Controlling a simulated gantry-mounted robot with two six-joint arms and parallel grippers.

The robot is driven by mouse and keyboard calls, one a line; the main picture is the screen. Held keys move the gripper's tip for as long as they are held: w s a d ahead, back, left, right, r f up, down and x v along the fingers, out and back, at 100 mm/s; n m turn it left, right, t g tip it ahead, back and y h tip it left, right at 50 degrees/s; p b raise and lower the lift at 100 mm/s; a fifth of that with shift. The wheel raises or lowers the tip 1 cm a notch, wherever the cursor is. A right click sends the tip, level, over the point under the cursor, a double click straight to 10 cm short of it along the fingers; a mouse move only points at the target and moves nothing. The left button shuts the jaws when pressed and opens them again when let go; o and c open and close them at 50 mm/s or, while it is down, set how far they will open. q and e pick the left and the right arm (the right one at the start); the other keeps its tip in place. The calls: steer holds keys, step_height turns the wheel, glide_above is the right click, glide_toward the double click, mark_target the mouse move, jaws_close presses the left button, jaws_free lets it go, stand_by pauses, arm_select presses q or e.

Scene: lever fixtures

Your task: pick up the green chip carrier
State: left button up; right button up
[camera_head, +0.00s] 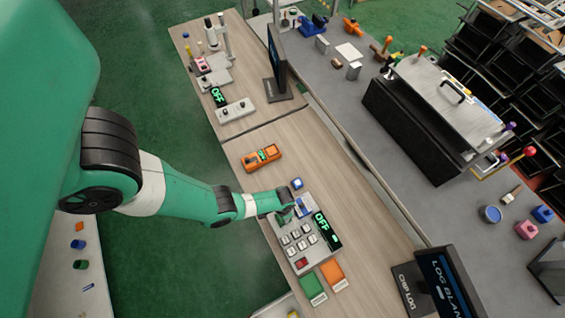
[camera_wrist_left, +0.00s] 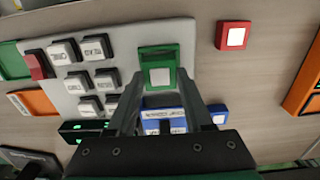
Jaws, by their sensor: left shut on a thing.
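The green chip carrier (camera_wrist_left: 160,55) holds a pale square chip and sits between the fingertips of my left gripper (camera_wrist_left: 159,78) in the left wrist view. The fingers are shut on its two sides. In the head view my left gripper (camera_head: 286,214) is at the left edge of the grey keypad unit (camera_head: 289,262), close to its blue part. There the carrier is hard to tell from my green arm. Whether the carrier is clear of the surface below cannot be told. My right gripper is not in view.
A red chip carrier (camera_wrist_left: 233,35) and a small blue carrier (camera_wrist_left: 219,115) lie apart from the gripper. The keypad unit has several white keys and an OFF display (camera_head: 327,231). Green (camera_head: 312,287) and orange (camera_head: 332,273) trays lie beside it. An orange device (camera_head: 262,158) sits farther back.

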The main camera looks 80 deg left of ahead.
arm_select(q)
steer(key=shift+r+p, duration=1.95)
steer(key=shift+r, duration=0.25)
